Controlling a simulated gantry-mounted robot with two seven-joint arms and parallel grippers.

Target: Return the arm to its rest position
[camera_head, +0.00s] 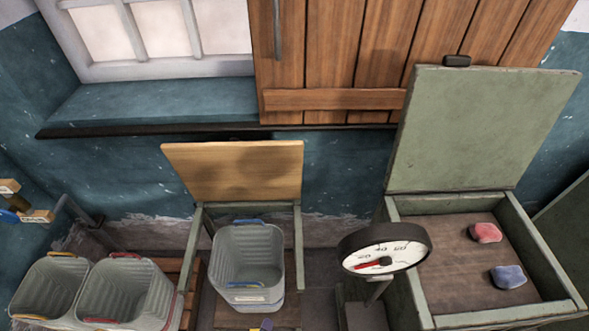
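Neither of my grippers shows in the head view, and no arm of mine can be made out in it. Whether they hold anything is hidden. The task names no object other than the arm.
A green box (455,322) with raised lid (480,130) holds a red bag (485,233) and a blue bag (508,277). A dial gauge (385,252) stands left of it. A grey bin (248,262) sits before a raised wooden lid (240,170). Two bins (125,290) stand lower left.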

